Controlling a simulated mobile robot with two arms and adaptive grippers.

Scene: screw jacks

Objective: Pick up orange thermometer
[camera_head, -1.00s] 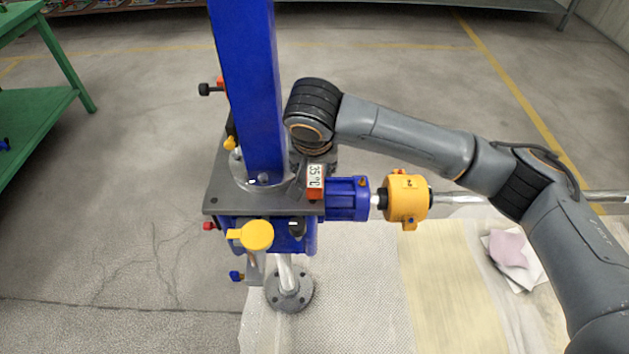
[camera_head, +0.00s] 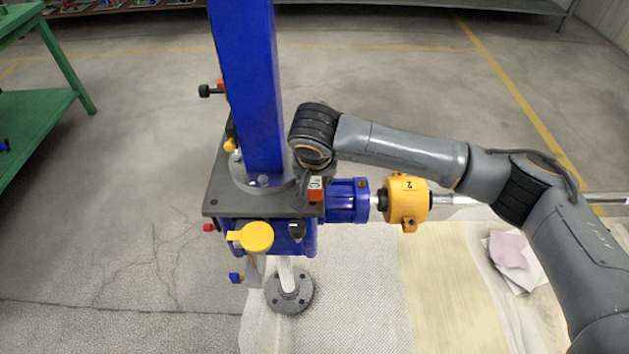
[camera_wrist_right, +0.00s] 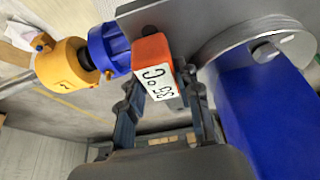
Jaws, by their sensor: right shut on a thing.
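The orange thermometer (camera_head: 316,194) with a white "35 °C" label sits at the right edge of the dark grey plate (camera_head: 232,203) on the screw jack. In the right wrist view the orange thermometer (camera_wrist_right: 152,50) stands between the two dark fingers. My right gripper (camera_wrist_right: 158,88) is shut on it, with one finger on each side. In the head view my right gripper (camera_head: 309,180) is mostly hidden under its wrist, which also covers part of the label. My left gripper is not in view.
The blue column (camera_head: 250,90) rises close to the left of my right wrist. A blue motor (camera_head: 347,201) and a yellow coupling (camera_head: 407,202) lie to the right of the plate. A green table (camera_head: 40,120) stands at the far left.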

